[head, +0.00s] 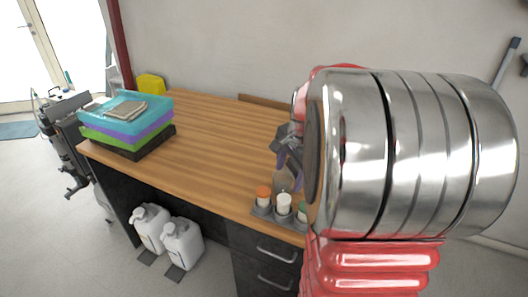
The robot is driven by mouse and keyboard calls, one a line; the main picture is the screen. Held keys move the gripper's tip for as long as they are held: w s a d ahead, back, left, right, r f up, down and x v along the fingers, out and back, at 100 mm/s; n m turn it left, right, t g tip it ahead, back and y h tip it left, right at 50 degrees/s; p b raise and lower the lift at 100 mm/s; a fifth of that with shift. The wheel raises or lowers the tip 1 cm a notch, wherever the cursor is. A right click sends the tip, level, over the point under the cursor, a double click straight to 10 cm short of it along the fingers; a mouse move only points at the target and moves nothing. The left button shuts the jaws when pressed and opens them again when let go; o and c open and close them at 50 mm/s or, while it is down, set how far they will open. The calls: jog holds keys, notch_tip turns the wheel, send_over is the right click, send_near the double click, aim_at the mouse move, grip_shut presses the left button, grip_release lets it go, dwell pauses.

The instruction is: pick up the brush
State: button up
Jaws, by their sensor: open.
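I cannot make out a brush for certain in the head view. My gripper (287,158) shows only in part, as dark grey and purple pieces over the right part of the wooden desk (205,150). It is open, and I see nothing held in it. My large silver arm link and red arm parts hide the desk's right end and whatever lies there.
A small holder with orange-capped (264,196) and white-capped (283,204) bottles stands at the desk's front edge, below my gripper. Stacked coloured trays (125,125) sit at the left end, a yellow box (151,84) behind. White jugs (183,243) stand below. The desk's middle is clear.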

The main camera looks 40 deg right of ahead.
aim_at(296, 168)
jog(key=w+d+m, duration=0.3)
jog(key=d+m, duration=0.3)
jog(key=m, duration=0.4)
jog(key=w+d+r+m+t, duration=0.1)
jog(key=w+d+m, duration=0.2)
jog(key=d+m, duration=0.3)
jog(key=m, duration=0.4)
jog(key=shift+w+d+m+t+h, duration=0.2)
jog(key=shift+d+m+t+h, duration=0.1)
jog(key=shift+h, duration=0.1)
jog(key=x, duration=0.8)
jog(key=shift+f, duration=0.25)
jog(key=shift+x, duration=2.6)
jog(key=shift+s+f, duration=0.1)
jog(key=shift+s, duration=0.05)
